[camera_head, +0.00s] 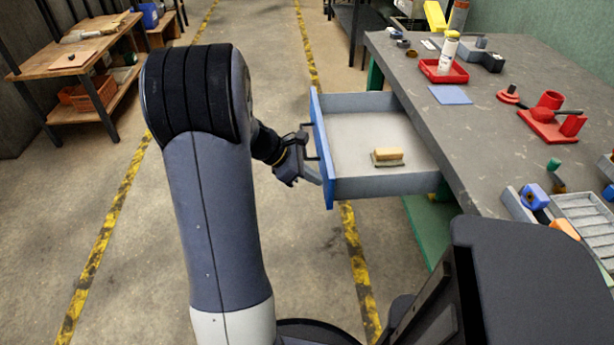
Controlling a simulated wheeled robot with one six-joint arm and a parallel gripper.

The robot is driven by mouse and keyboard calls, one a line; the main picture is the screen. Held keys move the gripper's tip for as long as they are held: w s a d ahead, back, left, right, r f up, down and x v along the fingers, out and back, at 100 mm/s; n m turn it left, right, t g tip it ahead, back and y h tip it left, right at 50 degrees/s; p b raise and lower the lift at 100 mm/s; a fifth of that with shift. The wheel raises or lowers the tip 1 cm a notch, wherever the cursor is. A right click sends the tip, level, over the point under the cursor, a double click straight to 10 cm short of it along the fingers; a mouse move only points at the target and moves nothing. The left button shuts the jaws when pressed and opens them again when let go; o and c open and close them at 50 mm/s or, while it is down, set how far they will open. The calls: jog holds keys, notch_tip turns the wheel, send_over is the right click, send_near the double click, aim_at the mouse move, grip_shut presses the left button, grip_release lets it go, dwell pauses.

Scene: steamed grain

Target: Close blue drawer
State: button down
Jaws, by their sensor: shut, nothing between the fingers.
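The blue drawer (322,150) is pulled well out from under the grey workbench, on its left side. Its blue front panel faces left and carries a dark handle (309,142). Inside the grey drawer box lies a small brush-like block (387,156) with a tan top. My gripper (314,176) is just left of the front panel, close to the handle, with its fingers shut and empty. I cannot tell whether the fingers touch the panel. My arm hides part of the floor to the left.
The workbench (480,130) holds a red tray (444,72) with a white bottle, a blue sheet (450,94), red parts (548,118) and a grey organizer (585,215). A wooden shelf (75,55) stands at upper left. The floor (100,160) left of the drawer is open.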

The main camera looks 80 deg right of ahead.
jog(key=s+d+p, duration=0.2)
jog(key=s, duration=0.7)
jog(key=s+d+p, duration=0.2)
jog(key=s+d, duration=0.1)
jog(key=s, duration=0.6)
jog(key=s+d+p, duration=0.2)
jog(key=s+p, duration=0.1)
jog(key=s, duration=0.6)
jog(key=shift+d, duration=0.4)
jog(key=shift+s+r, duration=0.1)
jog(key=shift+r, duration=0.05)
jog(key=shift+d, duration=0.1)
jog(key=shift+w, duration=0.3)
jog(key=w, duration=0.1)
jog(key=w+a, duration=0.1)
jog(key=w, duration=0.2)
jog(key=shift+w+a+r, duration=0.1)
jog(key=shift+a+r, duration=0.15)
jog(key=shift+r, duration=0.05)
jog(key=v, duration=0.9)
jog(key=shift+w+p, duration=0.15)
jog(key=shift+p, duration=0.25)
